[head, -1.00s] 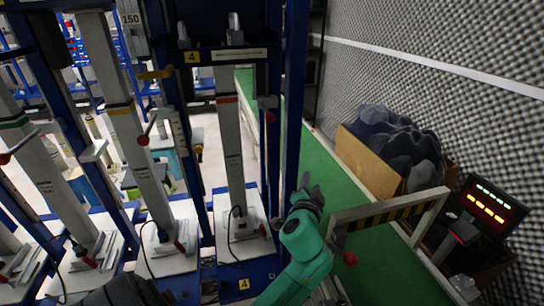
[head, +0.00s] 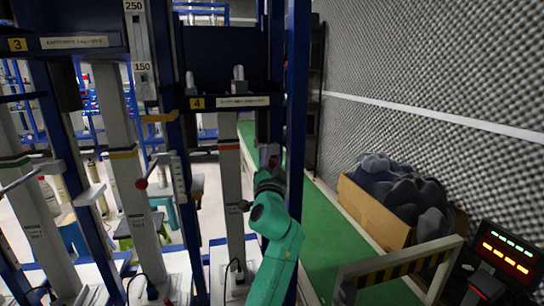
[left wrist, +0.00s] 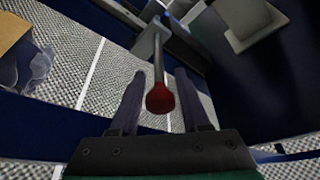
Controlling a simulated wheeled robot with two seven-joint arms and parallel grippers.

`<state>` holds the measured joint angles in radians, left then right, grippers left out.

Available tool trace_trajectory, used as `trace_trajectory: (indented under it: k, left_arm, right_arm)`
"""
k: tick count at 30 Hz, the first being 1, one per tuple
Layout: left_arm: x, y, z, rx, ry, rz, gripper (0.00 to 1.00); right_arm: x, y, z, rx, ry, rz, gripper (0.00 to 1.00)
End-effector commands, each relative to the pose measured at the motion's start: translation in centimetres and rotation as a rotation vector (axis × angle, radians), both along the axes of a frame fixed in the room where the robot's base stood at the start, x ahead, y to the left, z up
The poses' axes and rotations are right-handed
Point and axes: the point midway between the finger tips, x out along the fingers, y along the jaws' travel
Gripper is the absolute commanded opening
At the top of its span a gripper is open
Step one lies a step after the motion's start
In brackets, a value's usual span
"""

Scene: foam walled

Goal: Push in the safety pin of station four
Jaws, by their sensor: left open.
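Station four is the frame with the yellow "4" label (head: 197,103) and a pale upright column (head: 231,185) below it. My left gripper (head: 270,172) is just right of that column, at the blue post. In the left wrist view a red ball knob (left wrist: 160,98) on a grey rod, which looks like the safety pin, sits between the fingers of my left gripper (left wrist: 161,76). The fingers are open, with a gap on each side of the knob. In the head view my gripper mostly hides the knob. How far the pin is in cannot be told. My right gripper is out of view.
Station three (head: 75,42) stands to the left with similar columns and red-knobbed levers. A yellow-black striped barrier (head: 400,270) is at lower right. A cardboard box of dark foam (head: 375,212) stands by the foam wall. The green floor strip (head: 335,240) is partly clear.

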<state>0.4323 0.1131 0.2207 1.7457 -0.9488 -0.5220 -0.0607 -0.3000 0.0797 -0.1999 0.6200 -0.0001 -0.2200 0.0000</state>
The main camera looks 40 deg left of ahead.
Motion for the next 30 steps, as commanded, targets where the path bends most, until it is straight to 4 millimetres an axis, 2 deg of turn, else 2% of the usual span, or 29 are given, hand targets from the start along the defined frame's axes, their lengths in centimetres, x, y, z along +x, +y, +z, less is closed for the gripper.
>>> trace_trajectory:
  k: [7,8,9,11,30]
  left_arm:
    - [0.18,0.13,0.0,0.0,0.001,-0.001,0.46]
    - [0.18,0.13,0.0,0.0,0.001,-0.001,0.39]
    - [0.18,0.13,0.0,0.0,0.001,-0.001,0.23]
    - [0.17,0.12,0.0,0.0,0.001,-0.001,0.0]
    - [0.17,0.09,-0.04,-0.001,0.001,0.0,0.0]
  right_arm:
    - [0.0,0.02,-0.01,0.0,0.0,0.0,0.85]
    - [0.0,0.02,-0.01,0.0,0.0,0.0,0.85]
    - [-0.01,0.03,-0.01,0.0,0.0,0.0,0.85]
    - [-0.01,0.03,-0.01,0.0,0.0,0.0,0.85]
    - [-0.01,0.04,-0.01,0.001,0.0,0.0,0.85]
